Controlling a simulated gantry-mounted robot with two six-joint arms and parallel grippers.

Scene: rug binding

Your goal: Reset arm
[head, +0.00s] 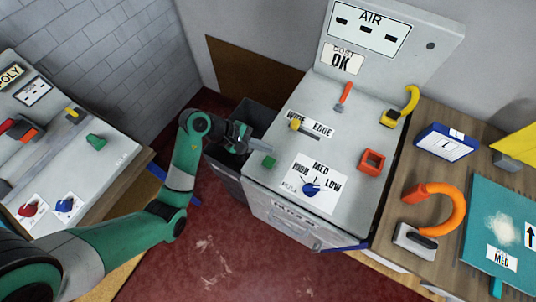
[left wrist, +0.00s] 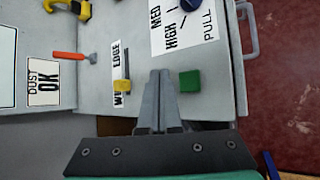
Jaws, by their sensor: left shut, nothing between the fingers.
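My left arm, green and grey, comes in from the left in the head view. Its gripper (head: 238,135) is shut and empty, over the dark bin near the left edge of the grey machine (head: 270,195). In the left wrist view the gripper (left wrist: 160,75) points toward the machine top, its two grey fingers together. A small green block (left wrist: 190,81) sits beside the fingertips on the machine; it also shows in the head view (head: 269,162). A yellow-tipped lever (head: 295,124) is by the WIDE EDGE label. My right gripper is not in view.
The machine top holds a blue knob (head: 311,190), a red square frame (head: 371,162) and a red-handled tool (head: 345,94). A dark bin (head: 259,115) stands left of it. A wooden table (head: 420,165) at right holds an orange curved-handled tool (head: 440,205). Red floor lies open in front.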

